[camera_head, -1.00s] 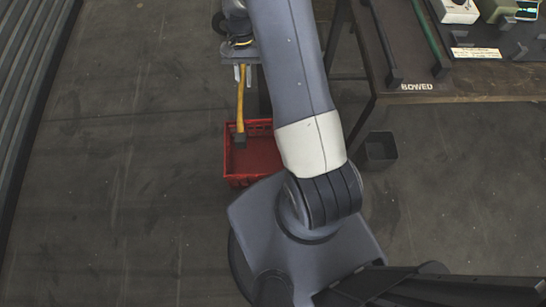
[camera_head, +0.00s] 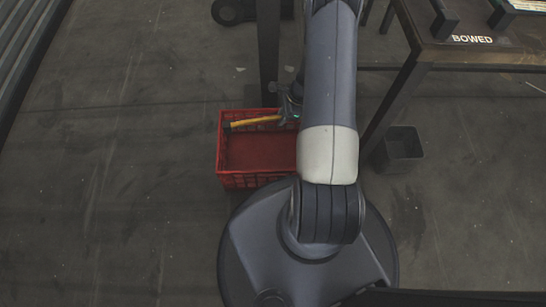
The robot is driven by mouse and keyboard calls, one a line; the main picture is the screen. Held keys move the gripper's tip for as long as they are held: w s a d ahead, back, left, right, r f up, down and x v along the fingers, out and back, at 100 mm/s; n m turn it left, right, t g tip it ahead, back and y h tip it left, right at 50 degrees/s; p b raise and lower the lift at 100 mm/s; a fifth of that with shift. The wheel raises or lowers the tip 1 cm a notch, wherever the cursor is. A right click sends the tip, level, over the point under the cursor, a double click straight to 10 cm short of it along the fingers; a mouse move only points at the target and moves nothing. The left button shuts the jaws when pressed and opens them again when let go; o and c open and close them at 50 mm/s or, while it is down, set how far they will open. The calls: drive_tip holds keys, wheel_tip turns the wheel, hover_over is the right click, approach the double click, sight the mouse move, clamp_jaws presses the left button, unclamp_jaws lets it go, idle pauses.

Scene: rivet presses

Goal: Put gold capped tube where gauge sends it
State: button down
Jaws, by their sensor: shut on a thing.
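A table labelled BOWED (camera_head: 490,53) is cut off at the upper right.
A dark open bin (camera_head: 404,149) stands on the floor right of my arm, near a table leg (camera_head: 393,104). A dark post (camera_head: 268,50) stands behind the crate. The floor on the left is clear up to a ribbed wall or shutter (camera_head: 22,45).

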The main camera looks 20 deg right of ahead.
drive_tip(key=shift+s+d+f+m+b, duration=0.15)
drive_tip(key=shift+d+f+m+b, duration=0.05)
drive_tip(key=shift+f, duration=0.35)
drive_tip(key=shift+s+d+f+m+b, duration=0.1)
drive_tip(key=shift+d+f+m+b, duration=0.1)
drive_tip(key=shift+f, duration=0.35)
wheel_tip(320, 180, down, 6)
drive_tip(key=b, duration=0.3)
drive_tip(key=shift+a+r+b, duration=0.1)
drive_tip(key=shift+r+b, duration=0.15)
drive_tip(key=shift+b, duration=0.05)
drive_tip(key=c, duration=1.3)
unclamp_jaws()
drive_tip(key=p+v, duration=0.4)
drive_tip(key=v, duration=0.7)
drive_tip(key=shift+s, duration=0.2)
drive_tip(key=shift+f, duration=0.1)
